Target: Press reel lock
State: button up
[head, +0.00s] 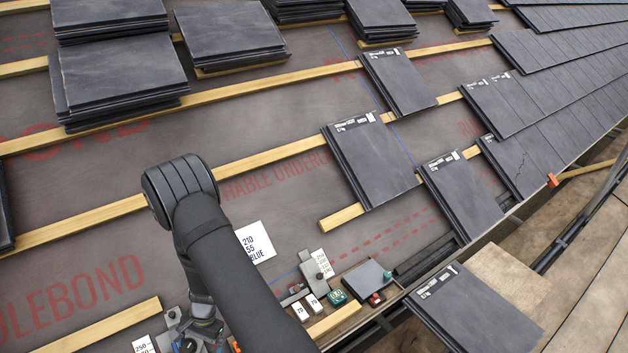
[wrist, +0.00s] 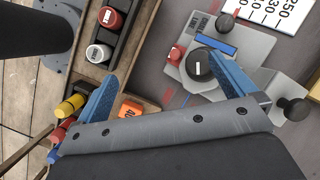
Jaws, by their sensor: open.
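In the wrist view a grey metal plate (wrist: 240,55) carries a black round knob (wrist: 198,66) with a white mark, a small red button (wrist: 176,53) and a blue strip (wrist: 217,42). This looks like the reel assembly; I cannot tell which part is its lock. My gripper (wrist: 155,63) is open and empty, with its blue fingers spread wide. The right finger overlaps the black knob in the picture; contact cannot be told. The left finger is over the wooden tray edge. In the head view my arm partly hides the metal assembly (head: 178,326) at the bottom.
A black holder with a red button (wrist: 110,17) and a white button (wrist: 97,54) is at upper left. Yellow, red and blue cylinders (wrist: 70,105) are at lower left. Slate stacks (head: 120,65) and battens surround the area.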

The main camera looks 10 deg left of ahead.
jog(key=shift+w+m, duration=0.4)
jog(key=shift+w, duration=0.05)
jog(key=shift+d, duration=0.1)
jog(key=c, duration=1.4)
jog(key=shift+d, duration=0.15)
jog(key=c, duration=0.3)
jog(key=shift+w+d+m+y, duration=0.2)
jog(key=shift+d+m+y, duration=0.1)
jog(key=shift+d+m, duration=0.15)
jog(key=c, duration=0.4)
jog(key=w+d+m+y, duration=0.1)
jog(key=d+m, duration=0.1)
jog(key=w+d+m+y, duration=0.1)
jog(key=d+m, duration=0.1)
jog(key=m, duration=0.1)
jog(key=w+d+r+m+y, duration=0.1)
jog(key=d+m+y, duration=0.1)
jog(key=m, duration=0.1)
jog(key=shift+w+d+m, duration=0.25)
jog(key=shift+w+d, duration=0.05)
jog(key=shift+d, duration=0.1)
grip_shut()
jog(key=shift+w+d+m+y, duration=0.4)
jog(key=shift+d+m, duration=0.05)
jog(key=shift+m, duration=0.15)
